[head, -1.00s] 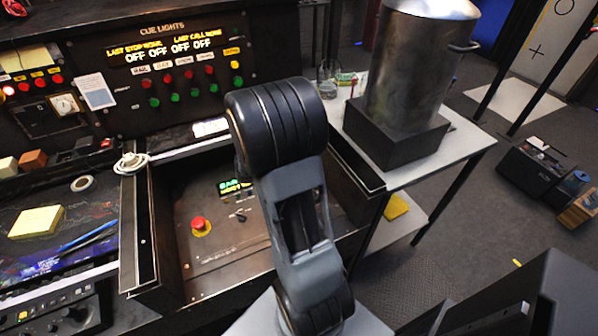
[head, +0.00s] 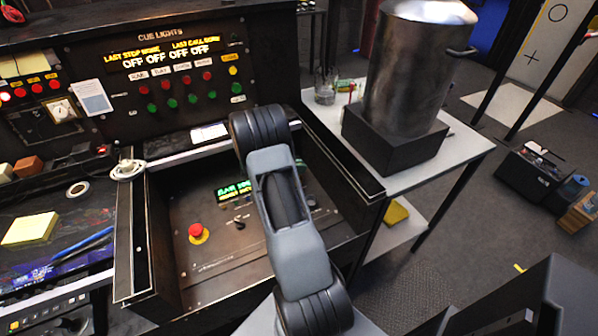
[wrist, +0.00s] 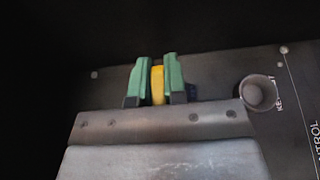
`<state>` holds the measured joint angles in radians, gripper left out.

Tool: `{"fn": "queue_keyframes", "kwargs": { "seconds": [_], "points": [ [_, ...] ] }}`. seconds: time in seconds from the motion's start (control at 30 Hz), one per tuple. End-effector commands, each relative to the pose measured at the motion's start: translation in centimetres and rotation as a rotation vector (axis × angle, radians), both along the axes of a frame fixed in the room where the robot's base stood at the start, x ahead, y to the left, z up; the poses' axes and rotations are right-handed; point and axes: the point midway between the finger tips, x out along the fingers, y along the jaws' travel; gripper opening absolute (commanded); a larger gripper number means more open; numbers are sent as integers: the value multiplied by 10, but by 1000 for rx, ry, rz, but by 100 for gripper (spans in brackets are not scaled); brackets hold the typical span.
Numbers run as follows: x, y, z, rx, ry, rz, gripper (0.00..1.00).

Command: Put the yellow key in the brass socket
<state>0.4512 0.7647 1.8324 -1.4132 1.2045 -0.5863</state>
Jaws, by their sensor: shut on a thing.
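The yellow key (wrist: 157,86) is upright between the two green fingers of my gripper (wrist: 158,70) in the wrist view. The fingers are shut on it. A round, dull ring-shaped socket (wrist: 258,93) is to the right of the gripper, apart from the key, beside a partly readable "KEY" label. Its colour is too dim to call brass for sure.
A metal pot (head: 410,70) stands on a side table at right.

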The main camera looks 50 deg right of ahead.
Motion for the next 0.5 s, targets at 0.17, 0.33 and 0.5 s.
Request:
{"fn": "queue_keyframes", "kwargs": {
  "seconds": [0.17, 0.33, 0.5],
  "points": [
    [0, 0, -17, 0, 1, 0, 0],
    [0, 0, -19, 0, 0, 1, 0],
    [0, 0, -20, 0, 0, 1, 0]
  ]
}}
